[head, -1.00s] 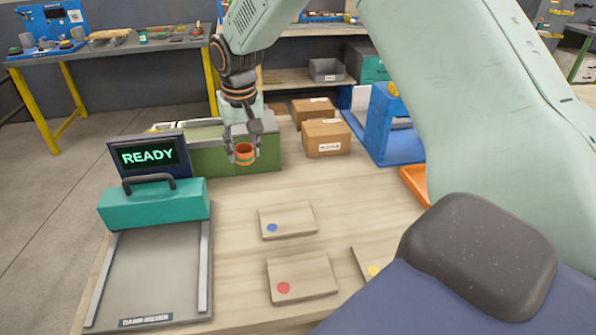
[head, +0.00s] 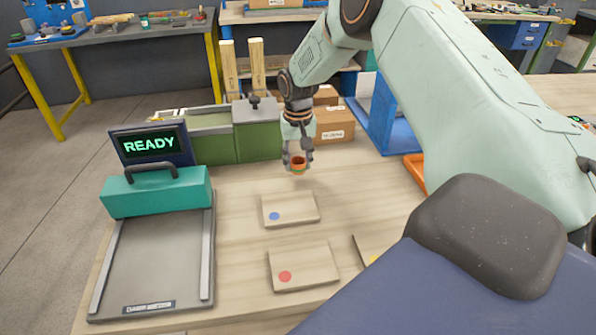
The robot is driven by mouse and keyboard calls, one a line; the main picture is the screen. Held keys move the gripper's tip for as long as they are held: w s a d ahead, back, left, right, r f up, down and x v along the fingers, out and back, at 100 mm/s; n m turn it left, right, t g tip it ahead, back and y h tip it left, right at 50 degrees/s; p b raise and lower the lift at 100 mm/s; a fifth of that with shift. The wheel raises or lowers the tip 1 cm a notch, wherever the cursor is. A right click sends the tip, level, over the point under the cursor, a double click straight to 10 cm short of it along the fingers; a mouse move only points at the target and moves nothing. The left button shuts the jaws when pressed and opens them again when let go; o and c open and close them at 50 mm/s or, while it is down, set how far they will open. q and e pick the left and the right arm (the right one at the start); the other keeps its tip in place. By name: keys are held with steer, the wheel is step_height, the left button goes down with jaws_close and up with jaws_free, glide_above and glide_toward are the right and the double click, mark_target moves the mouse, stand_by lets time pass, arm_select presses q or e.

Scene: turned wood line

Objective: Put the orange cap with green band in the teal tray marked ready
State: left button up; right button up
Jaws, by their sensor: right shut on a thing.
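My right gripper (head: 298,157) hangs above the far part of the wooden table, pointing down, shut on a small orange cap (head: 298,163). A green band shows around the cap's lower part. The cap is held beyond the board with the blue dot and in front of the cardboard boxes. No teal tray marked ready is clearly in view. A dark screen (head: 149,146) reads READY in green, and a teal box-shaped cover (head: 157,194) with a dark handle sits in front of it. My left gripper is not in view.
A board with a blue dot (head: 295,208) and one with a red dot (head: 308,265) lie on the table (head: 235,245). A green machine (head: 258,139), cardboard box (head: 335,127), blue frame (head: 385,128) and orange tray (head: 414,172) stand behind. My arm covers the right side.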

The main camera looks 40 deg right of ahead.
mark_target(297, 171)
steer(key=f, duration=0.2)
steer(key=shift+s+a+f, duration=0.25)
steer(key=shift+s+f, duration=0.05)
steer(key=shift+w+d+f, duration=0.25)
steer(key=shift+w+f, duration=0.05)
steer(key=shift+f, duration=0.1)
steer(key=shift+s+a+f+b, duration=0.1)
steer(key=shift+s+a+b, duration=0.1)
steer(key=shift+b, duration=0.15)
steer(key=o, duration=0.8)
steer(key=shift+w+d+f, duration=0.1)
steer(key=shift+w+d, duration=0.05)
